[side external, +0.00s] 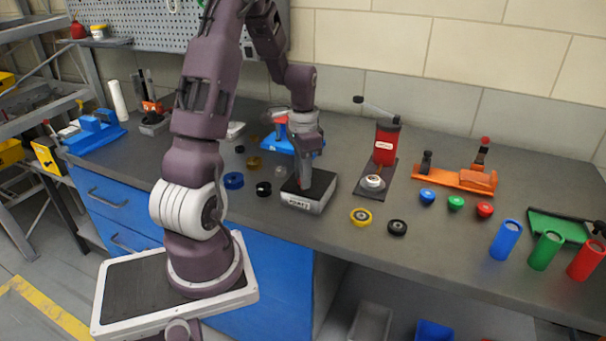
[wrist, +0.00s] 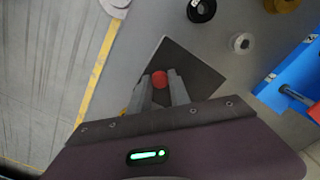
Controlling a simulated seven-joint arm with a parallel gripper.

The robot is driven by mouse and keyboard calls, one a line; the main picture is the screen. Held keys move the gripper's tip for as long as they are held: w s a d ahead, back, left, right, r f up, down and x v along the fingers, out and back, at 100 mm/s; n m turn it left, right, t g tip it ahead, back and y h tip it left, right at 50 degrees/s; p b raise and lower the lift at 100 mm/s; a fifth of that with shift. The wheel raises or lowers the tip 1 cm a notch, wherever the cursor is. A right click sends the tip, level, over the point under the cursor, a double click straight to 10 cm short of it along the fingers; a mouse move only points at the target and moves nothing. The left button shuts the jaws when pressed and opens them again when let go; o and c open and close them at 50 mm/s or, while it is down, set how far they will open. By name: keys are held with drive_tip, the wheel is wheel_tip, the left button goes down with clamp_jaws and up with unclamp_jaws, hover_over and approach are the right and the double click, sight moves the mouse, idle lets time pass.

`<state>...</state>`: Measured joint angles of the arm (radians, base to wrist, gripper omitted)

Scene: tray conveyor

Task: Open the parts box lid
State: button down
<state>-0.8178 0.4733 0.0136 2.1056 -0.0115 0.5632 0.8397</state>
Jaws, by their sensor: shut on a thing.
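The parts box (side external: 301,203) is a low box with a pale, lettered front wall and a dark top, on the grey bench in the side external view. Its dark square lid (wrist: 198,70) fills the middle of the wrist view, with a red knob (wrist: 159,79) on it. My gripper (wrist: 160,77) is shut on this knob, one finger on each side. In the side external view my gripper (side external: 304,186) reaches down onto the box top and hides the knob. The lid looks level on the box; I cannot tell any gap under it.
Black (side external: 264,189) and blue (side external: 233,181) rings lie left of the box. A yellow ring (side external: 361,217) and a black ring (side external: 397,228) lie to its right. A red press (side external: 386,146) on a dark base stands right of the box. A blue fixture (side external: 280,142) stands behind.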

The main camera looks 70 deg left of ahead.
idle(0.9)
drive_tip(key=w+a, duration=0.8)
drive_tip(key=c, duration=1.2)
unclamp_jaws()
drive_tip(key=shift+r, duration=0.15)
wheel_tip(320, 180, up, 7)
